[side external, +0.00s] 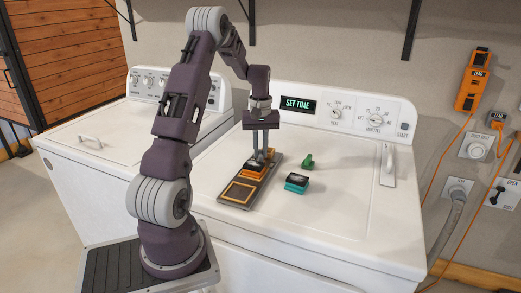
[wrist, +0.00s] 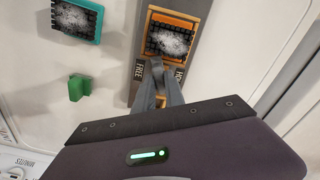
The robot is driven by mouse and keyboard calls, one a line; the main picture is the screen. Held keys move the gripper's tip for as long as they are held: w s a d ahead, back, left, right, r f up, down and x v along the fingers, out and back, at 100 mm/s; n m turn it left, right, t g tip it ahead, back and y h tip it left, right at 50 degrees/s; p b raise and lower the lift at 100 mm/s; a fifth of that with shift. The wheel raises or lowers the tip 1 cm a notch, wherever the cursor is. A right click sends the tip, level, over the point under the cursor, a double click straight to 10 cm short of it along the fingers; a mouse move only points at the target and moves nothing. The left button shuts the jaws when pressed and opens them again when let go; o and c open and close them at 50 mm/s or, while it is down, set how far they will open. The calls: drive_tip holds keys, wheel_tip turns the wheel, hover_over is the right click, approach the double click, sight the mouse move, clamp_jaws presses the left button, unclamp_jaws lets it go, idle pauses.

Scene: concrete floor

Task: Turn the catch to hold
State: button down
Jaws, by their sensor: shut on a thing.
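The catch (wrist: 161,102) shows as a small yellow-orange piece between my fingers in the wrist view; most of it is hidden, so I cannot tell which way it points. My gripper (side external: 264,153) reaches straight down and is shut on the catch, at the back part of a grey plate (side external: 228,199). In the wrist view, my gripper (wrist: 162,75) stands between a FREE label (wrist: 139,71) on the left and a partly covered label starting "HO" (wrist: 179,75) on the right. An orange block (wrist: 172,37) with a dark, speckled top sits on the plate beside the fingers.
The plate lies on a white appliance top (side external: 345,205) and has an empty orange-framed square (side external: 239,191) at its front. A teal block (side external: 297,183) and a small green piece (side external: 307,161) stand to the right. A control panel (side external: 350,112) rises behind.

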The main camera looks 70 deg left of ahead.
sight(261, 152)
drive_tip(key=shift+m, duration=2.5)
drive_tip(key=c, duration=1.4)
unclamp_jaws()
wheel_tip(261, 152, up, 7)
drive_tip(key=shift+r, duration=0.1)
